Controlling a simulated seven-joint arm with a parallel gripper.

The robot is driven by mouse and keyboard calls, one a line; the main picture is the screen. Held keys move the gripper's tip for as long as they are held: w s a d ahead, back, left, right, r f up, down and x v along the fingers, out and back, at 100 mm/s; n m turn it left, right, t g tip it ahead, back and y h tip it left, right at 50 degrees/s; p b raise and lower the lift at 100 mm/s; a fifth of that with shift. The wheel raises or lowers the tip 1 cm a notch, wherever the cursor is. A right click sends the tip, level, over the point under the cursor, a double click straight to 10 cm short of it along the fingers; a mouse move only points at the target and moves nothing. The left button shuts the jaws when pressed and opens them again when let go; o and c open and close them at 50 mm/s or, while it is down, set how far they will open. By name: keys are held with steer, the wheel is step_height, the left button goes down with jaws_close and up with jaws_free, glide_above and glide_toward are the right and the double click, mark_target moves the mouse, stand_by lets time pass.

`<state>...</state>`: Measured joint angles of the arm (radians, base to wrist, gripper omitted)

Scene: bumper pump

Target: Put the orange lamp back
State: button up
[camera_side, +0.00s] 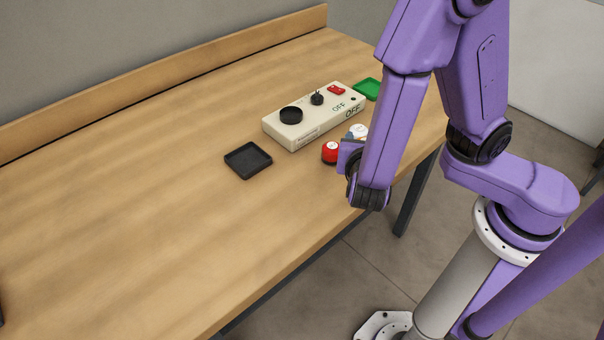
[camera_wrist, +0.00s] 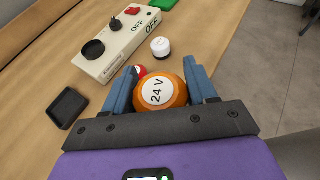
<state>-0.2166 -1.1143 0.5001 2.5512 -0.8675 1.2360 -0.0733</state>
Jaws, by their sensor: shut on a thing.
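The orange lamp (camera_wrist: 172,97) is a round orange piece with a white top marked "24 V". It sits between the two blue fingers of my gripper (camera_wrist: 160,76) in the wrist view, and the fingers are shut on it. In the side view my arm hides the lamp and most of the gripper. A cream box (camera_side: 313,116) lies beyond the gripper on the table, with a round black socket (camera_side: 291,115), empty as seen. The socket also shows in the wrist view (camera_wrist: 93,49).
A red lamp (camera_side: 330,152) and a white lamp (camera_wrist: 160,47) stand near the box's front side. The box carries a black knob (camera_side: 317,98) and a red switch (camera_side: 336,90), with "OFF" labels. A black tray (camera_side: 248,160) and a green tray (camera_side: 368,89) flank it.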

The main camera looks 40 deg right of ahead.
steer(key=shift+w+a+f, duration=0.6)
steer(key=shift+w+f, duration=0.3)
steer(key=shift+w, duration=0.95)
glide_above(303, 174)
step_height(303, 174, down, 8)
steer(key=shift+s+r, duration=0.1)
steer(key=shift+f, duration=1.7)
steer(key=shift+f, duration=0.15)
steer(key=o, duration=1.2)
steer(key=shift+c, duration=0.2)
